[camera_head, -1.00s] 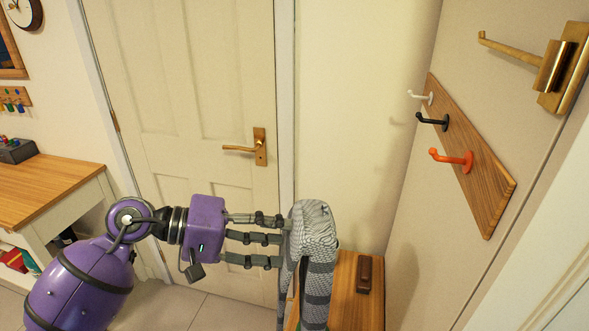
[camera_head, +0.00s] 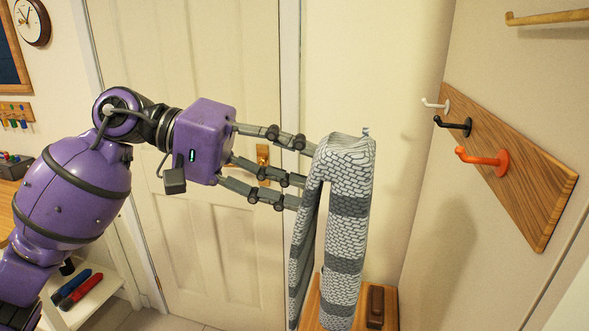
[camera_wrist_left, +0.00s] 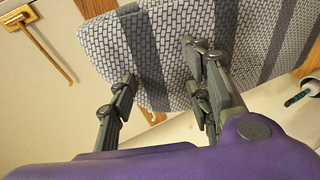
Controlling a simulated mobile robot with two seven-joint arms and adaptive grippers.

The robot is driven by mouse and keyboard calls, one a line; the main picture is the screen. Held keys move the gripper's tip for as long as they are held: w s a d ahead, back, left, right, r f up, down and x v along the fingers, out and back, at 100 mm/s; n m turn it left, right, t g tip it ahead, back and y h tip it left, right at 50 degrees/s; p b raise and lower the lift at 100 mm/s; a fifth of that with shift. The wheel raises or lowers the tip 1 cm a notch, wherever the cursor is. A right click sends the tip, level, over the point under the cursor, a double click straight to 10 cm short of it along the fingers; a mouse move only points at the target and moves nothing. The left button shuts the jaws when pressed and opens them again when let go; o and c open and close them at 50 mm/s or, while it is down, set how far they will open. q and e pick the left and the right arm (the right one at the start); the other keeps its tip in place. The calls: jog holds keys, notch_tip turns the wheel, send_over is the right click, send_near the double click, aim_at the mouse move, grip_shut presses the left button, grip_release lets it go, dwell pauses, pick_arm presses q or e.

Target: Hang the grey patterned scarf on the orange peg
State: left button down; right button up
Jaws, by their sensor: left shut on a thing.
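The grey patterned scarf (camera_head: 346,215) has light brick-like markings and darker bands. It hangs folded over from my left gripper (camera_head: 308,172), which is shut on it at the upper fold. The scarf also fills the upper part of the left wrist view (camera_wrist_left: 190,45), with the fingers against it. The orange peg (camera_head: 482,158) is the nearest of three pegs on a wooden board (camera_head: 520,175) on the right wall. The scarf is left of the peg and apart from it. My right gripper is not in view.
A black peg (camera_head: 453,125) and a white peg (camera_head: 436,104) are farther along the board. A brass rail (camera_head: 548,17) sticks out above. A wooden bench top (camera_head: 385,290) with a dark brown object (camera_head: 375,306) lies below. A door (camera_head: 190,60) stands behind my arm.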

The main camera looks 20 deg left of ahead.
aim_at(312, 172)
pick_arm(q)
jog(key=shift+d+f+b, duration=0.1)
jog(key=shift+d+b, duration=0.5)
jog(key=shift+d, duration=3.15)
jog(key=shift+d+f, duration=0.1)
jog(key=shift+d, duration=0.45)
jog(key=x, duration=0.1)
jog(key=b+x, duration=0.1)
jog(key=x, duration=0.2)
jog(key=shift+s+d+f, duration=0.15)
jog(key=shift+s, duration=0.25)
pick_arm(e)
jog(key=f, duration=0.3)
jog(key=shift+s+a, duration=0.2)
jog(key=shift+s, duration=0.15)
